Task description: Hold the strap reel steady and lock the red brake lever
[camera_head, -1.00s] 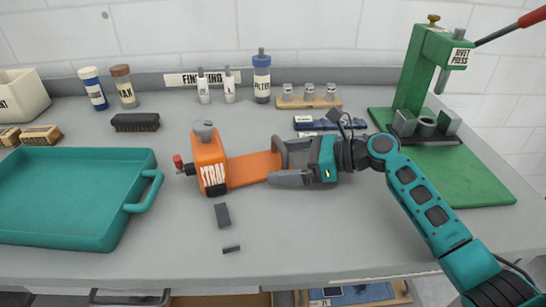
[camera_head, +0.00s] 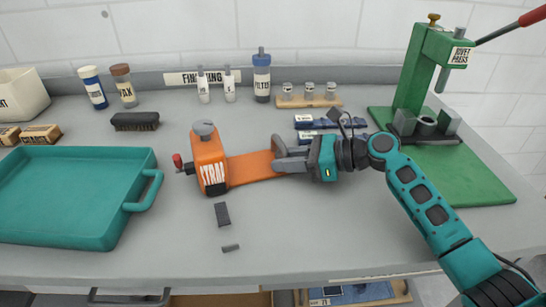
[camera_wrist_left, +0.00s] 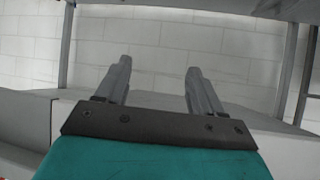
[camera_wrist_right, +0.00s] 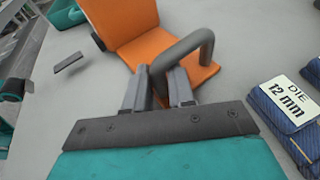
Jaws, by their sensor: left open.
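The orange strap reel (camera_head: 209,163), marked STRAP with a grey knob on top, stands upright on the grey bench in the head view. Its small red brake lever (camera_head: 178,161) sticks out on the left side. An orange base plate (camera_head: 250,167) runs right from the reel and carries a grey bar handle (camera_wrist_right: 190,52). My right gripper (camera_head: 281,156) is at the plate's right end, its fingers closed around one leg of the handle; the right wrist view shows this close. My left gripper (camera_wrist_left: 160,80) is open and empty, facing a tiled wall, away from the reel.
A teal tray (camera_head: 148,203) lies left of the reel. Two small dark pieces (camera_head: 222,214) lie in front of it. Blue die packets (camera_head: 318,122) lie behind my right gripper. A green rivet press (camera_head: 408,80) stands at the right. Bottles and a brush (camera_head: 135,121) are at the back.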

